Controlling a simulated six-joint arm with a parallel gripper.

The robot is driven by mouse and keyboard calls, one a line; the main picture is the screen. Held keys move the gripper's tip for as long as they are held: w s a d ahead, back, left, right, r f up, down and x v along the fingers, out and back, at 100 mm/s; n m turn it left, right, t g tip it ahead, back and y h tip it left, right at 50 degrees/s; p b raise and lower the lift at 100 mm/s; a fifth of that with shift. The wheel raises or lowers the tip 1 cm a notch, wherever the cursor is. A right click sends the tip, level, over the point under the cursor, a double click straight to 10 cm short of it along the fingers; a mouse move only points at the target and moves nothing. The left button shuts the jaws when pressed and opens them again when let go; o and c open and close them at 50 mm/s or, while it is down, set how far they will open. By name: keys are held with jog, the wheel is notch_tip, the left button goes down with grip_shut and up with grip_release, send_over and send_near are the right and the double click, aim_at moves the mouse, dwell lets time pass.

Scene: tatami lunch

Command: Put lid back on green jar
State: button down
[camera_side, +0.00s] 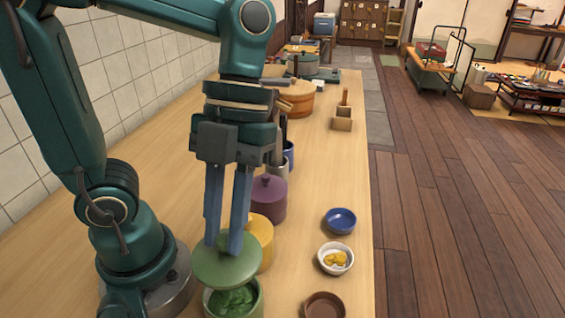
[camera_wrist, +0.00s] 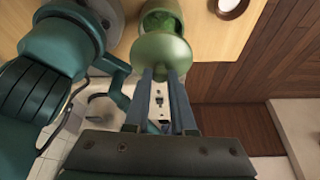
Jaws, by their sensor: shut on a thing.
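The green jar (camera_side: 236,308) stands at the near end of the counter, uncovered, with green contents showing in it. In the wrist view the jar (camera_wrist: 160,12) is at the top, partly hidden by the lid. The green lid (camera_side: 227,268) is held above the jar, apart from it or near its rim; the exact gap is hard to tell. The lid also shows in the wrist view (camera_wrist: 161,50). My gripper (camera_side: 229,243) points down and is shut on the lid's top, its blue fingers close together. The lid's knob is hidden between the fingertips.
A yellow jar (camera_side: 262,243) stands just behind the green one, and a purple lidded jar (camera_side: 270,197) beyond it. To the right are a blue bowl (camera_side: 340,220), a white bowl with yellow food (camera_side: 335,259) and a brown bowl (camera_side: 324,306). Counter between jars and bowls is clear.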

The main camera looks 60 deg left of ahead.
aim_at(229, 263)
jog(key=shift+s+f, duration=0.2)
jog(key=shift+s, duration=0.05)
jog(key=shift+f, duration=3)
jog(key=shift+f, duration=0.15)
jog(key=shift+c, duration=1)
grip_release()
jog(key=shift+r, duration=3.5)
